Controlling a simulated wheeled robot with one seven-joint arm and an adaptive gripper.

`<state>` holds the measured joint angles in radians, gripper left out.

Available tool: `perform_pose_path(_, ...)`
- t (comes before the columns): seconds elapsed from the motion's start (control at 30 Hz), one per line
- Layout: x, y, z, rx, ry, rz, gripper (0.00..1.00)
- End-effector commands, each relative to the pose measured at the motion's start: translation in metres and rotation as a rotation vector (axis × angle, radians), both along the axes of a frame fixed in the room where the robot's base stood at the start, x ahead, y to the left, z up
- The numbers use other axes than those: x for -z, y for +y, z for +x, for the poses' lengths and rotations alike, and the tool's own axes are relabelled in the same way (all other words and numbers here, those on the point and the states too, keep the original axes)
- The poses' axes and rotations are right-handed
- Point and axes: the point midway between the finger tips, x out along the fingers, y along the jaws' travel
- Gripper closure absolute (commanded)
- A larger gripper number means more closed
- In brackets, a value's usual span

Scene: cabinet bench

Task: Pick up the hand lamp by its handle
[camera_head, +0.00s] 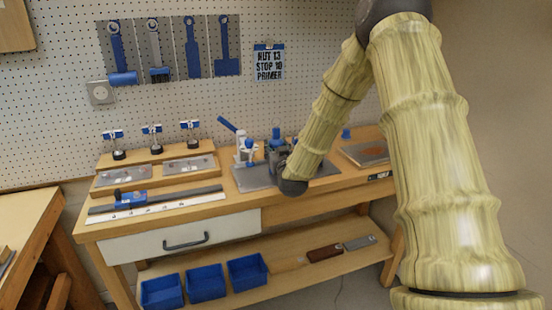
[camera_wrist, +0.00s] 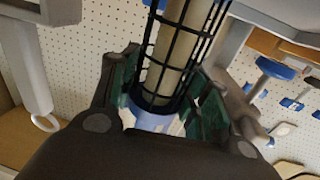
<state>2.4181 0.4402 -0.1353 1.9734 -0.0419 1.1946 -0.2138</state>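The hand lamp (camera_wrist: 178,50) shows in the wrist view as a pale tube inside a black wire cage, with a blue collar (camera_wrist: 152,121) at its near end. My gripper (camera_wrist: 163,95) has its two green-padded fingers on either side of the lamp near the collar. The pads are close to the lamp, but I cannot tell if both press on it. The handle beyond the collar is mostly hidden by my gripper. In the head view my gripper (camera_head: 279,155) is low over the back middle of the bench, and I cannot make out the lamp clearly there.
A white press with a blue lever (camera_head: 244,150) stands just left of my gripper on the bench (camera_head: 225,205). Small clamps (camera_head: 152,140) stand on a wooden stand at left. A flat plate (camera_head: 368,153) lies at right. Blue bins (camera_head: 205,282) sit on the lower shelf.

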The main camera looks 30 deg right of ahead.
Motion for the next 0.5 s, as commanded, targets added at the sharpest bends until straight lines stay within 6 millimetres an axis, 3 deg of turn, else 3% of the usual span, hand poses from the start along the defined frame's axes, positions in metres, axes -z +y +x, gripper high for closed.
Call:
perform_pose_path(0.07,0.000,0.000,0.000,0.000,0.000,0.000,0.88)
perform_pose_path(0.5,-0.012,0.000,0.000,0.000,-0.002,-0.002,0.88)
